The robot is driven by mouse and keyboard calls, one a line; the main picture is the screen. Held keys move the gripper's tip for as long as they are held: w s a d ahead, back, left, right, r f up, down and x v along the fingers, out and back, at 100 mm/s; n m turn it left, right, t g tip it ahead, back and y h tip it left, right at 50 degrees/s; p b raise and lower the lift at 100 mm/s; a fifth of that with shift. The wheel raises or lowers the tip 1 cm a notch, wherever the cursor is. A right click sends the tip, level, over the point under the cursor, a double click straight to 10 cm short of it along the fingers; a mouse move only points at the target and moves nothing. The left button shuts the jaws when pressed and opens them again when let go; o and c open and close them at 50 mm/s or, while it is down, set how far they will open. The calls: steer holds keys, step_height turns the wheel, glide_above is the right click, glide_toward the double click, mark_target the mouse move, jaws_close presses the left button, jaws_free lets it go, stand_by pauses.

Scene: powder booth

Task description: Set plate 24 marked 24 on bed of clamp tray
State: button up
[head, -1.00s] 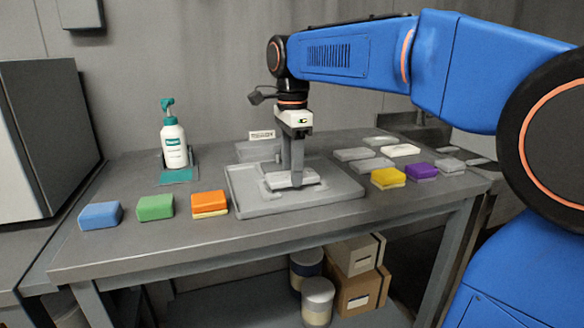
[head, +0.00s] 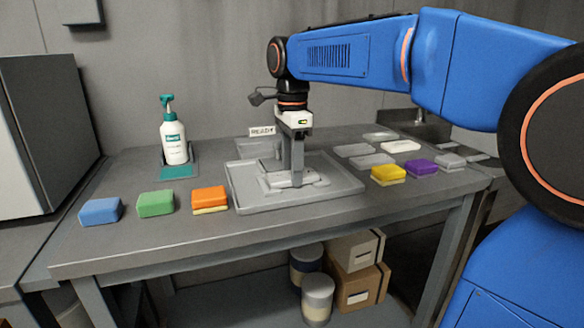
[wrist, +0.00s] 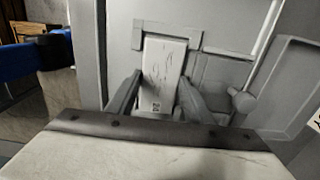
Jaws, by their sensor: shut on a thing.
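My gripper (head: 297,184) points straight down over the clamp tray (head: 345,190), a grey shallow tray at the middle of the bench. In the wrist view my gripper (wrist: 157,98) is shut on plate 24 (wrist: 162,68), a pale narrow plate with a small dark mark near its lower end that looks like 24. The plate lies between the two fingers, over the tray's raised bed. It looks flat and very low; whether it touches the bed I cannot tell. In the head view the fingers hide much of the plate.
Blue (head: 100,211), green (head: 156,203) and orange (head: 209,199) blocks stand left of the tray. Yellow (head: 388,174) and purple (head: 421,167) blocks and several flat plates lie right. A spray bottle (head: 173,140) and a small sign (head: 262,131) stand behind.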

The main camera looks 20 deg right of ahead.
steer(key=shift+f, duration=0.15)
stand_by(0.4)
steer(key=o, duration=1.5)
steer(key=shift+c, duration=0.2)
